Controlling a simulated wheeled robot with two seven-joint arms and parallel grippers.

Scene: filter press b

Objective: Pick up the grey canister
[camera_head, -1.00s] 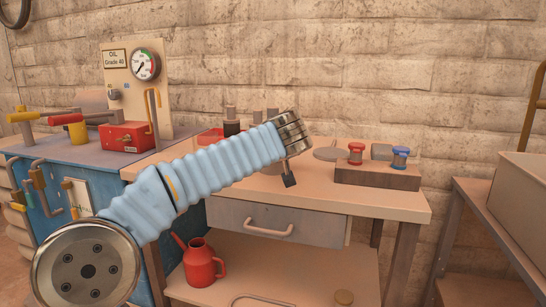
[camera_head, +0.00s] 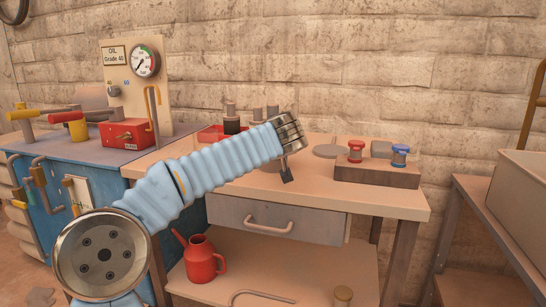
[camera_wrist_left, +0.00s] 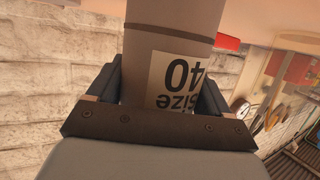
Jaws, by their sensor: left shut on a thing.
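A grey canister (camera_wrist_left: 165,45) with a dark band and a white label reading "Size 40" fills the middle of the left wrist view. My left gripper (camera_wrist_left: 161,90) is shut on it, with one dark finger on each side. The label appears upside down in this view. In the head view my left gripper (camera_head: 287,174) is over the wooden workbench (camera_head: 330,194), and one dark finger shows below the metal wrist. The held canister is mostly or wholly hidden there behind my arm. My right gripper is not in view.
Several dark and grey cylinders stand by a red tray (camera_head: 211,134) behind my arm. A wooden block (camera_head: 375,176) holds red-topped (camera_head: 356,146) and blue-topped (camera_head: 399,151) pieces. A red oil can (camera_head: 201,262) stands on the lower shelf. A beige bin (camera_head: 520,200) is at right.

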